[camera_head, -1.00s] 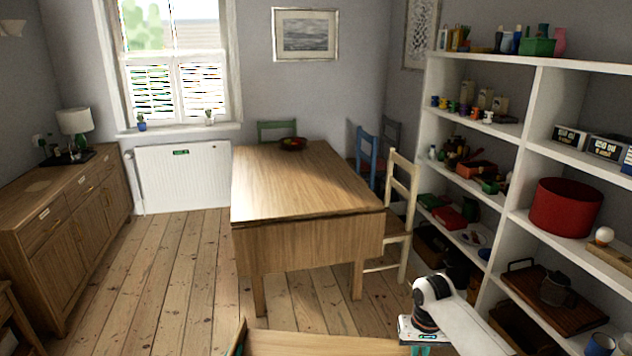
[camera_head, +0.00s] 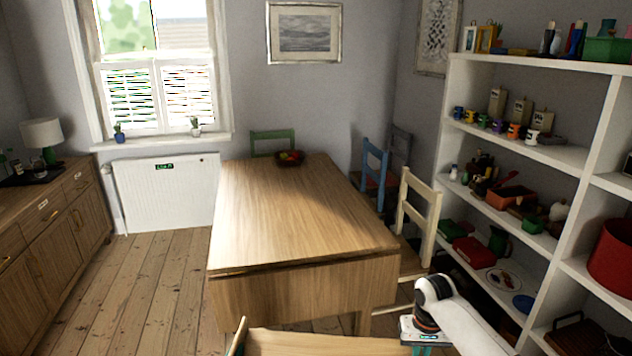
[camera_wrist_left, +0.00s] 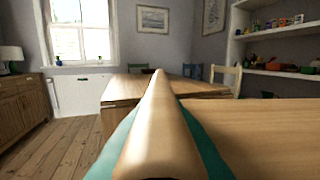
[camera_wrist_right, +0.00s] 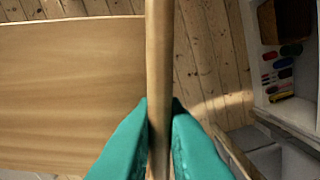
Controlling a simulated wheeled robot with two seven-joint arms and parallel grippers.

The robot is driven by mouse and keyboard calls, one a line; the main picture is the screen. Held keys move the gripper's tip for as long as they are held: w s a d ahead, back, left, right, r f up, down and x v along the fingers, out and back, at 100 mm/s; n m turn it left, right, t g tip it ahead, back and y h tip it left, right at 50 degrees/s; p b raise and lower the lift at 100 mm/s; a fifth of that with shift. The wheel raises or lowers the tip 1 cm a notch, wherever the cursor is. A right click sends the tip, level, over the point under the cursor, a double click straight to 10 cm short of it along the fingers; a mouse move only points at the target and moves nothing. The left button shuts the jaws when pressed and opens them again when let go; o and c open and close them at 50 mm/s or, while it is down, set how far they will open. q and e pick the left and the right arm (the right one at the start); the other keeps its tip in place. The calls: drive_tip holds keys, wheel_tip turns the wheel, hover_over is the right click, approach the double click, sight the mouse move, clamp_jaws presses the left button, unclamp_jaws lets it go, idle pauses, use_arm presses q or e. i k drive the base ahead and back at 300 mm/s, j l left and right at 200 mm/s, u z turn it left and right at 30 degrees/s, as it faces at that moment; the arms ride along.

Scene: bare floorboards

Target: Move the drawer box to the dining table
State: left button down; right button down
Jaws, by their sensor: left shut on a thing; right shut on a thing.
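The drawer box (camera_head: 320,344) is light wood and shows only in part at the bottom edge of the head view. My left gripper (camera_wrist_left: 158,120) is shut on one wall of it, a teal finger on each side. My right gripper (camera_wrist_right: 160,110) is shut on the opposite wall, and the box's wooden panel (camera_wrist_right: 70,90) spreads to the left of it. The dining table (camera_head: 300,215) is wooden and stands just ahead of the box, with floor visible beside it. It also shows beyond the box in the left wrist view (camera_wrist_left: 135,88).
A fruit bowl (camera_head: 290,157) sits at the table's far end. A cream chair (camera_head: 420,220), a blue chair (camera_head: 374,175) and a green chair (camera_head: 272,142) stand around it. White shelves (camera_head: 545,150) with many items flank the right. A sideboard (camera_head: 60,220) stands left; floor between is clear.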

sight(290, 200)
drive_tip(key=i, duration=2.45)
drive_tip(key=i+l+u, duration=0.15)
drive_tip(key=i, duration=0.95)
drive_tip(key=i+u, duration=0.1)
drive_tip(key=u, duration=0.35)
